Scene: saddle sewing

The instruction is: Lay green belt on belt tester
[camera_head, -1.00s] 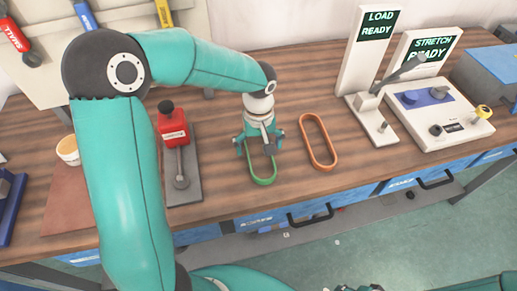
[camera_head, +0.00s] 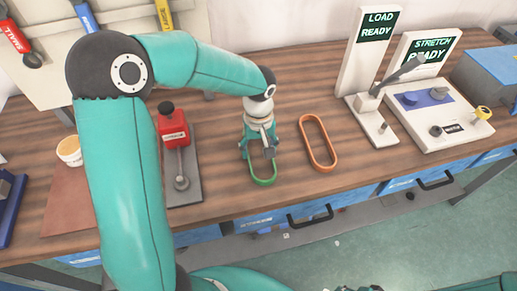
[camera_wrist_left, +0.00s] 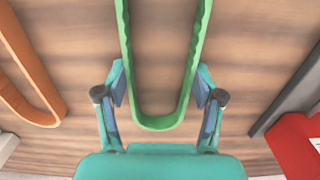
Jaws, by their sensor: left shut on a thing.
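The green belt (camera_head: 263,180) is a long narrow loop lying on the wooden bench; its near end shows below my left gripper (camera_head: 259,150). In the left wrist view the belt (camera_wrist_left: 160,122) runs between the two fingers of the left gripper (camera_wrist_left: 160,95), which are shut on it. The arm and gripper hide its far part in the head view. A white tester with a STRETCH READY screen (camera_head: 432,48), blue pads, a lever and knobs stands at the right. Only a dark scrap of what looks like my right gripper (camera_head: 360,288) shows at the bottom edge.
An orange belt (camera_head: 319,143) lies just right of the green one. A white stand with a LOAD READY screen (camera_head: 378,24) stands left of the tester. A red device (camera_head: 172,125) on a grey plate and a small cup (camera_head: 69,150) are at the left. Bench before the LOAD stand is clear.

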